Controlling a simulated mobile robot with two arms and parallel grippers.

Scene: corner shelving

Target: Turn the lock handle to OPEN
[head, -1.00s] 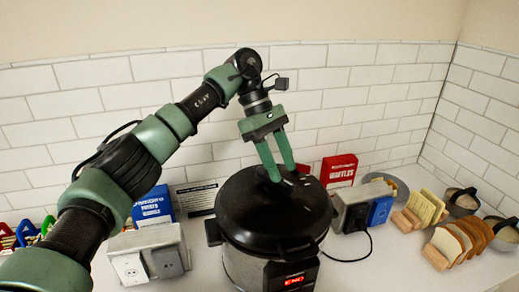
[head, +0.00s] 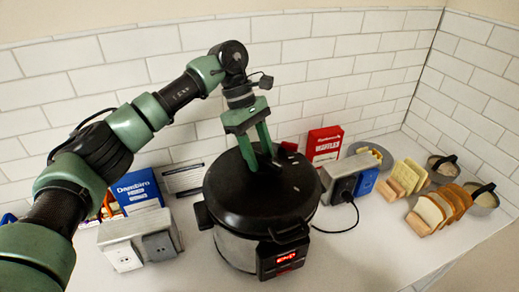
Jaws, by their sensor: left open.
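A pressure cooker (head: 236,245) with a dark round lid (head: 240,205) stands on the counter in the head view. A red-lit display (head: 286,257) is on its front, below a black front grip (head: 288,232). My left gripper (head: 262,163) points down over the back part of the lid. Its two fingers are apart, with their tips at or just above the lid top. A small dark part lies by the fingertips; I cannot tell if it is the lock handle or if the fingers touch it. My right gripper is not in view.
Left of the cooker are a grey outlet box (head: 160,245) and a blue box (head: 138,190). To its right are another outlet unit (head: 340,172) with a black cord, a red waffle box (head: 324,145) and bread slices in racks (head: 440,208). The front right counter is clear.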

